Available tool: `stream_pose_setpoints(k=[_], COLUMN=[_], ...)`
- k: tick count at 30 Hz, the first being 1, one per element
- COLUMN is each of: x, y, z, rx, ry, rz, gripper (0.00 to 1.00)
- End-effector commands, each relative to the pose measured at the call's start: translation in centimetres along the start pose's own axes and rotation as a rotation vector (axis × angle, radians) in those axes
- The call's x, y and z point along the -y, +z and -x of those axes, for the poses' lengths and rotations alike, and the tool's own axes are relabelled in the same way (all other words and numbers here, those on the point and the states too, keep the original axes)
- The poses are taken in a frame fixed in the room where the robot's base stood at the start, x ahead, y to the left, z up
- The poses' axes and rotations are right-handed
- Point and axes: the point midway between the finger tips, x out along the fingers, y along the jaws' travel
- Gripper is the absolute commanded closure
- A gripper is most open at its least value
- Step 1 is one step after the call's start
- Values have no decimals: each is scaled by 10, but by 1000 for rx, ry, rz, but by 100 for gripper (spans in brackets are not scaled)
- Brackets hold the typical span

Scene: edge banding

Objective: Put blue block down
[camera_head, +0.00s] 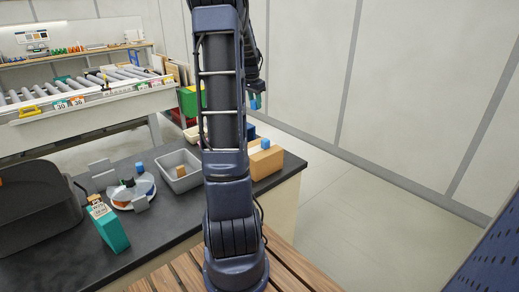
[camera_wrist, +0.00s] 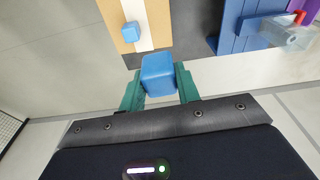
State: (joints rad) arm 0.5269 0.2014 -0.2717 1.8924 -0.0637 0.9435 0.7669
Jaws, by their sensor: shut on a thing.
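My gripper (camera_wrist: 159,88) has teal fingers closed on either side of a blue block (camera_wrist: 158,73) in the wrist view. The held block is off the surface below. In the head view my gripper (camera_head: 256,102) is mostly hidden behind my arm, above the far right end of the dark worktop. Another blue block (camera_head: 139,167) is by the round white turntable (camera_head: 144,188).
A grey tray (camera_head: 170,163) holding a brown block stands left of my arm. A teal box (camera_head: 112,232) and a black case (camera_head: 35,205) are further left. Open floor (camera_head: 340,200) lies right.

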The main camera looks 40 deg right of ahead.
Motion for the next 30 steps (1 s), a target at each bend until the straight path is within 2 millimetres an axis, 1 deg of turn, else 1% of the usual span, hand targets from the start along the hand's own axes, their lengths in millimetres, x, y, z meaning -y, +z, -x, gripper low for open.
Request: stream_pose_setpoints(k=[1, 6, 10, 13, 17, 30], x=[-6, -20, -27, -28, -29, -28], y=[9, 28, 34, 38, 42, 56], z=[7, 21, 25, 18, -6, -99], rx=[0, 2, 3, 5, 7, 7], ry=[-1, 1, 3, 6, 8, 7], rz=[-7, -34, -44, -48, -48, -48], gripper=[90, 90, 90, 90, 90, 90])
